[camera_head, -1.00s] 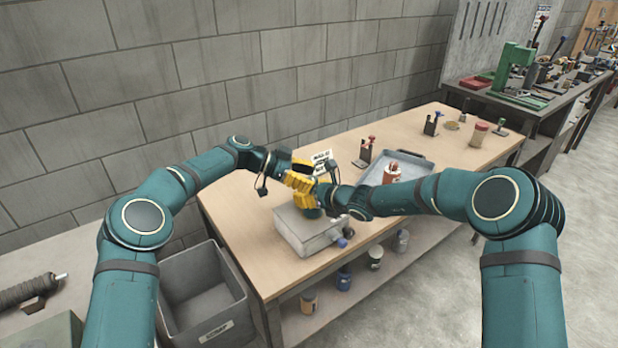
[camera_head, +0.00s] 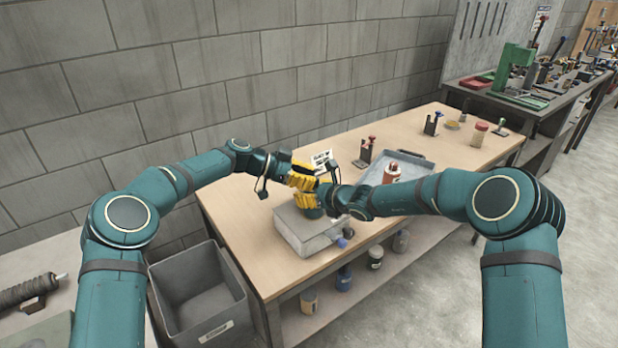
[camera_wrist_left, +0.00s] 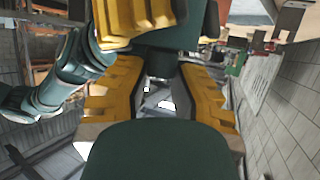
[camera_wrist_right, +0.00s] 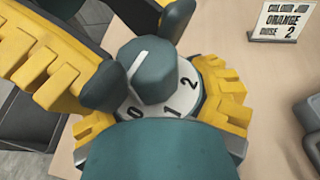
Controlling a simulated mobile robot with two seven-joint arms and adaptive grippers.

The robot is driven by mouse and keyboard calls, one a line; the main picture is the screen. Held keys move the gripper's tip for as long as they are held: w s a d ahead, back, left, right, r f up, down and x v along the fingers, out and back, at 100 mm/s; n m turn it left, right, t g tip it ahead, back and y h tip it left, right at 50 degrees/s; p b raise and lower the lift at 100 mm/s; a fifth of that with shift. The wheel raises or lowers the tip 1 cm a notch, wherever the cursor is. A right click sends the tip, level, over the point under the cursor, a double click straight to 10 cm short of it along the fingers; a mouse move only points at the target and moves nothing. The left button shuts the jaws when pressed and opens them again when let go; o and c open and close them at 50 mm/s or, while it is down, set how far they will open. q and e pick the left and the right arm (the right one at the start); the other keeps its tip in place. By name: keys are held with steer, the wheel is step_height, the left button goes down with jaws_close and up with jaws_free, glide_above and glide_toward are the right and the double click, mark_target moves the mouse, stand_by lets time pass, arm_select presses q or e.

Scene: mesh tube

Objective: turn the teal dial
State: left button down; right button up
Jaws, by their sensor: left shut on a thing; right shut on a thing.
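The teal dial (camera_wrist_right: 150,70) has a white line on its top, slanting with its lower end toward the 0 side. It sits on a white dial face (camera_wrist_right: 182,106) marked 0, 1, 2. My left gripper (camera_head: 292,176) comes in from the left and is shut on the dial; its dark fingertips press either side in the right wrist view. My right gripper (camera_head: 318,192) is lower, its yellow fingers around the part below the dial face; their tips are hidden. In the left wrist view the dial is hidden.
A grey box (camera_head: 305,238) with a blue knob (camera_head: 342,243) lies under the grippers on the wooden bench (camera_head: 240,232). A card (camera_wrist_right: 291,22) reads "ORANGE", "DOSE 2". A blue-grey tray (camera_head: 375,175) with a bottle (camera_head: 392,172) stands to the right. A grey bin (camera_head: 212,262) is at left.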

arm_select(q)
steer(key=shift+s+n+t, duration=0.1)
steer(key=shift+n+t, duration=0.2)
steer(key=shift+d, duration=0.1)
steer(key=c, duration=0.7)
jaws_free()
steer(key=v, duration=1.2)
steer(key=shift+r, duration=0.1)
